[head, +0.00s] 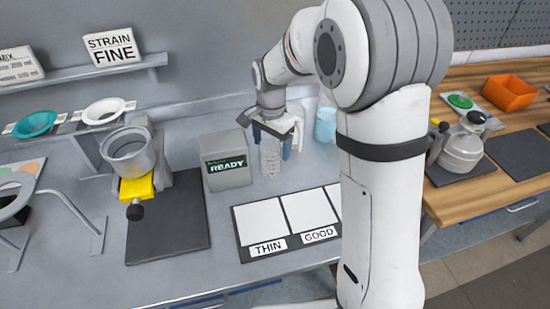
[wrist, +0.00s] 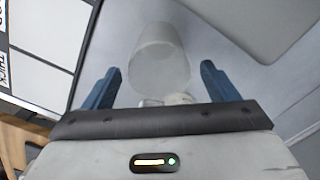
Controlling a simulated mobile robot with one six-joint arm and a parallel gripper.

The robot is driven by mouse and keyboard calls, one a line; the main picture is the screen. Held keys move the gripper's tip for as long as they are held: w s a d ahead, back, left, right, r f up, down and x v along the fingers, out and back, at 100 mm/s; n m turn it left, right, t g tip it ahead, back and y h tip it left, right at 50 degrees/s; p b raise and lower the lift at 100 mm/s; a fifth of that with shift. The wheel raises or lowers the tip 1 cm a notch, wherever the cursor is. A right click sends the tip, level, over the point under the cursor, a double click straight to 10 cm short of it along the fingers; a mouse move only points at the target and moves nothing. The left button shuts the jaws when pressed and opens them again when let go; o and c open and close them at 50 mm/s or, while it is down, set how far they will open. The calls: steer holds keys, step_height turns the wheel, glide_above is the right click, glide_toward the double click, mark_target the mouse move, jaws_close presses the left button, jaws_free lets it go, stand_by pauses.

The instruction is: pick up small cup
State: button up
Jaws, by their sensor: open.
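The small cup is a translucent, pale cup (wrist: 158,60) in the wrist view. It stands between and a little beyond the two blue fingers of my gripper (wrist: 160,72), with a gap to each finger. In the head view my gripper (head: 271,142) points down over the bench, just right of the grey READY box. The clear cup (head: 270,160) shows between and below its fingers there. The jaws are open, and I see no finger touching the cup. Small pale shapes at the gripper's palm in the wrist view are partly hidden.
The READY box (head: 227,166) stands close left of my gripper. A mat with THIN and GOOD panels (head: 262,217) lies in front. A light blue container (head: 325,124) stands behind, to the right. A grey cup on a yellow-handled stand (head: 128,153) is further left.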

steer(key=f, duration=0.4)
steer(key=shift+a+f+p, duration=0.2)
steer(key=shift+f+p, duration=0.1)
steer(key=shift+p, duration=0.05)
steer(key=shift+s, duration=0.1)
steer(key=c, duration=1)
